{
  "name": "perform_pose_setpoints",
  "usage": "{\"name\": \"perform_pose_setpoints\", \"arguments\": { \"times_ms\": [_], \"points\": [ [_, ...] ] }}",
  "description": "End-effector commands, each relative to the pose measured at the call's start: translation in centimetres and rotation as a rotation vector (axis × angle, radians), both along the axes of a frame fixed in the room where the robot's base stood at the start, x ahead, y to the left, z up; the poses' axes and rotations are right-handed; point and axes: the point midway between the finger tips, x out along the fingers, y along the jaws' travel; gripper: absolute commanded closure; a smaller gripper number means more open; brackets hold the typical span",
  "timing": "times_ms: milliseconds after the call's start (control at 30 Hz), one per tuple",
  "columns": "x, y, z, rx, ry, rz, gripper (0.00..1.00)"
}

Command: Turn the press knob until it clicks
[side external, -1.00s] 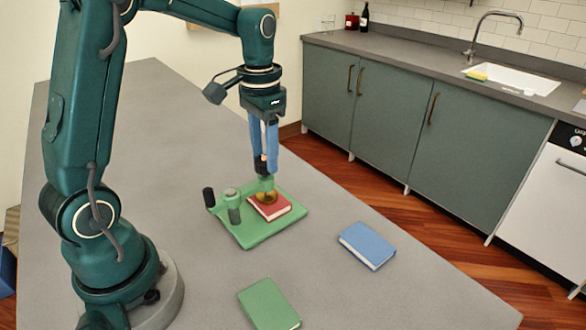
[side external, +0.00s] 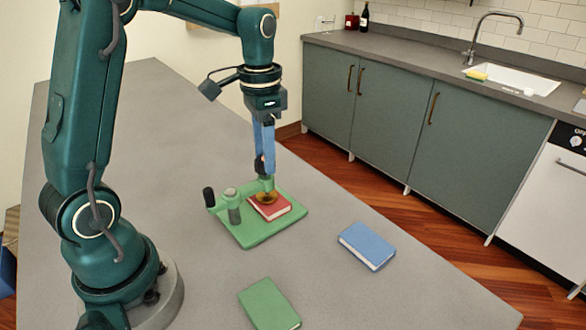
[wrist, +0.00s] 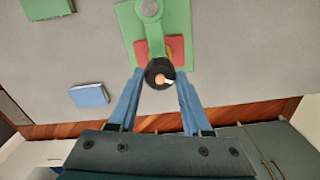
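The press knob (wrist: 153,82) is dark and round, with a pale orange and white mark on top in the wrist view. It sits over the green press (side external: 258,235), above a red book (side external: 275,210) lying on the press base. My gripper (wrist: 161,74) points down with its two blue fingers on either side of the knob. The fingertips appear to be against it, shut on it. In the side view my gripper (side external: 263,165) is above the book, one finger mostly hiding the other.
A blue book (side external: 367,246) lies right of the press and a green book (side external: 269,304) lies in front. Bare grey table (side external: 190,130) surrounds them; its right edge runs behind the blue book.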

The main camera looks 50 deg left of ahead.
Motion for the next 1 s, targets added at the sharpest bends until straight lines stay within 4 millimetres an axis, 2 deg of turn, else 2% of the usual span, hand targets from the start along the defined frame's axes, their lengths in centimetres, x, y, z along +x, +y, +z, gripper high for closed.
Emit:
{"name": "perform_pose_setpoints", "arguments": {
  "times_ms": [33,67,433,800,1000],
  "points": [
    [0.0,0.0,0.1,0.000,-0.002,0.001,0.33],
    [0.0,0.0,0.1,0.000,-0.002,0.001,0.22],
    [0.1,0.0,0.3,0.000,-0.002,0.001,0.22],
    [0.1,0.0,4.5,0.001,-0.004,0.001,0.22],
    [0.0,0.0,5.2,0.000,-0.002,0.001,0.22]
  ]
}}
